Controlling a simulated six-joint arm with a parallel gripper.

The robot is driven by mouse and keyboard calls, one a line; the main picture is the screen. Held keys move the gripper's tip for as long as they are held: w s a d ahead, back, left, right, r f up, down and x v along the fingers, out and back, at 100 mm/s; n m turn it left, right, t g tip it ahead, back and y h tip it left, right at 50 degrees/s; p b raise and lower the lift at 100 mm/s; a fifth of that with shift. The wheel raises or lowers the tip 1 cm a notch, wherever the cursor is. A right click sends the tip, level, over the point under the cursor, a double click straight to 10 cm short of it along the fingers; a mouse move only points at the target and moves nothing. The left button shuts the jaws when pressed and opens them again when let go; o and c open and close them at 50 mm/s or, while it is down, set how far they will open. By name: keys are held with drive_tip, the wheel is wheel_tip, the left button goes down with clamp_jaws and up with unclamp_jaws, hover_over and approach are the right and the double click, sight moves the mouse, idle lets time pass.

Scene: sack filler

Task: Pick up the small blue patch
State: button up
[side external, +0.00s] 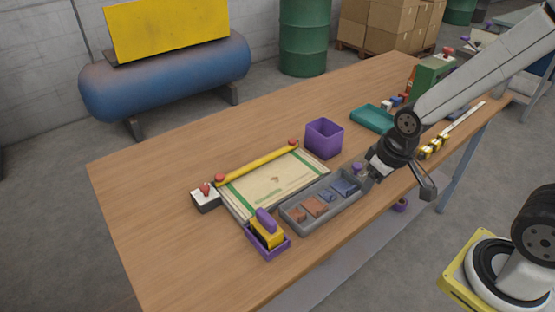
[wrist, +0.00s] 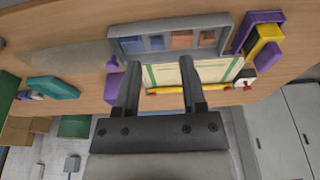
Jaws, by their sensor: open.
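The small blue patch (side external: 327,197) lies in a grey divided tray (side external: 292,228) near the table's front edge. It sits between a larger blue patch (side external: 345,187) and brown-orange patches (side external: 316,206). In the wrist view the tray is at the top, and the small blue patch (wrist: 156,43) appears second from the left, beyond my fingertips. My gripper (side external: 368,175) is near the tray's right end in the side view. In the wrist view its two fingers (wrist: 159,62) stand apart with nothing between them.
Behind the tray lies a pale sheet (side external: 265,185) with green bands under a yellow bar (side external: 258,163) with red knobs. A purple box (side external: 324,138) stands behind. A purple holder with a yellow block (side external: 268,230) is left of the tray. A teal tray (side external: 371,120) is farther right. The left tabletop is clear.

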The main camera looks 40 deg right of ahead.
drive_tip(key=w+f+n, duration=0.1)
drive_tip(key=w+n, duration=0.3)
drive_tip(key=n, duration=0.1)
drive_tip(key=n+g+y, duration=0.1)
drive_tip(key=n+g, duration=0.2)
drive_tip(key=n, duration=1)
approach(332, 200)
drive_tip(key=shift+d+r, duration=0.2)
drive_tip(key=shift+d, duration=0.05)
drive_tip(key=shift+f, duration=0.15)
drive_tip(key=shift+a+f, duration=0.2)
drive_tip(key=shift+f, duration=0.95)
drive_tip(key=shift+s+a+f, duration=0.1)
drive_tip(key=shift+a+f, duration=0.05)
drive_tip(key=shift+f, duration=1.15)
drive_tip(key=shift+a+f, duration=0.2)
drive_tip(key=shift+f, duration=1.1)
